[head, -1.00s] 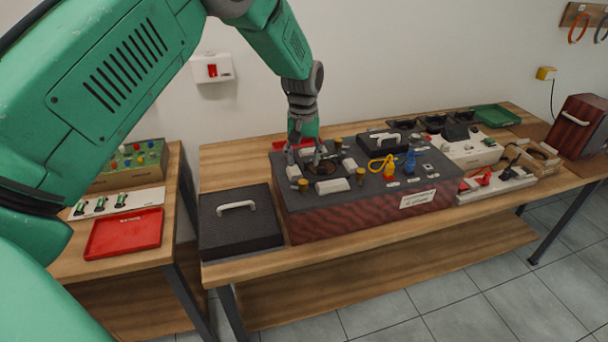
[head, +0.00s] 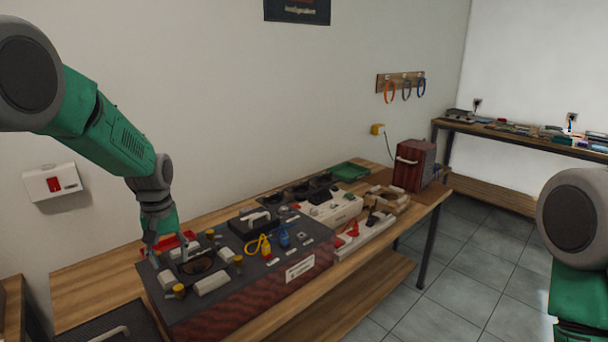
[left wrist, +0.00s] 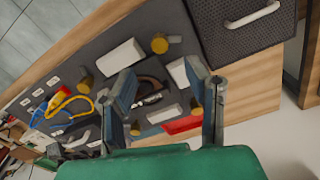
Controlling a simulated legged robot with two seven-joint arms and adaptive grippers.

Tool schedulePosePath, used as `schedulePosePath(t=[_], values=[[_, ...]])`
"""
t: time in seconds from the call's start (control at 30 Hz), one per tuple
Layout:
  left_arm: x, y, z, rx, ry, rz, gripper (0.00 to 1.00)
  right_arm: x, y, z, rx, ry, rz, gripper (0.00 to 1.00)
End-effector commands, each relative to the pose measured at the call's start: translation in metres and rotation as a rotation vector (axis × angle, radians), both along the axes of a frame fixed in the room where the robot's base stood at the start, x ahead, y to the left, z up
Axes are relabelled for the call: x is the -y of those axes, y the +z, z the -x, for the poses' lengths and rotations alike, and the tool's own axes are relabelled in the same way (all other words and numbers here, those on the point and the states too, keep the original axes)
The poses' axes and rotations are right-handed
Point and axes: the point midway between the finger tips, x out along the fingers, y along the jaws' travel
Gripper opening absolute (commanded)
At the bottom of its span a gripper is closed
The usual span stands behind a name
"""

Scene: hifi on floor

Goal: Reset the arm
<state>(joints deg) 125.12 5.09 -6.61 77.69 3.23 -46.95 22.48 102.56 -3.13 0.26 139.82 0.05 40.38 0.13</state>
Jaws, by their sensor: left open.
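My left arm comes in from the left in the head view. My left gripper (head: 166,250) points down over the left part of the dark-topped hi-fi unit (head: 235,308), near a round brown opening (head: 198,266). In the left wrist view the two fingers of the left gripper (left wrist: 160,78) are spread apart with nothing between them. Beyond them are white blocks (left wrist: 121,57), brass-coloured knobs (left wrist: 159,44) and the round opening. I cannot tell how high the fingertips are above the unit. Part of my right arm shows at the right edge, but its gripper is out of frame.
A black lid with a white handle (left wrist: 252,14) lies beside the unit. A red tray (head: 176,243) sits behind the gripper. White modules (head: 334,208), a green tray (head: 350,170) and a dark red box (head: 413,166) stand farther along the bench. The floor in front is clear.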

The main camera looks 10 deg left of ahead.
Motion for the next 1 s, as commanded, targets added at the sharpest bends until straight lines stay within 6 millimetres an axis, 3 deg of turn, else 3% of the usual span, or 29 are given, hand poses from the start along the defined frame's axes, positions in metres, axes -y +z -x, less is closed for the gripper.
schedulePosePath(t=[0.17, 0.3, 0.4, 0.5, 0.6, 0.8, 0.87, 1.0], values=[[0.013, -0.093, 0.057, -0.024, -0.087, -0.010, 0.43, 0.000, 0.000, 0.000, -0.001, 0.000, 0.000, 0.40], [0.028, -0.169, 0.134, -0.029, -0.191, -0.018, 0.43, 0.000, 0.000, 0.000, -0.001, 0.000, 0.000, 0.40], [0.040, -0.206, 0.198, -0.030, -0.269, -0.018, 0.43, 0.000, 0.000, 0.000, -0.001, 0.000, 0.000, 0.40], [0.051, -0.227, 0.258, -0.029, -0.341, -0.015, 0.43, 0.000, 0.000, 0.000, -0.001, 0.000, 0.000, 0.40], [0.060, -0.234, 0.309, -0.024, -0.401, -0.009, 0.43, 0.000, 0.000, 0.000, -0.001, 0.000, 0.000, 0.40], [0.076, -0.226, 0.394, -0.020, -0.503, 0.009, 0.43, 0.000, 0.000, 0.000, -0.001, 0.000, 0.000, 0.40], [0.080, -0.219, 0.416, -0.017, -0.529, 0.014, 0.43, 0.000, 0.000, 0.000, -0.001, 0.000, 0.000, 0.40], [0.082, -0.251, 0.408, 0.006, -0.552, 0.005, 0.43, 0.000, -0.033, 0.001, -0.001, 0.000, 0.000, 0.40]])
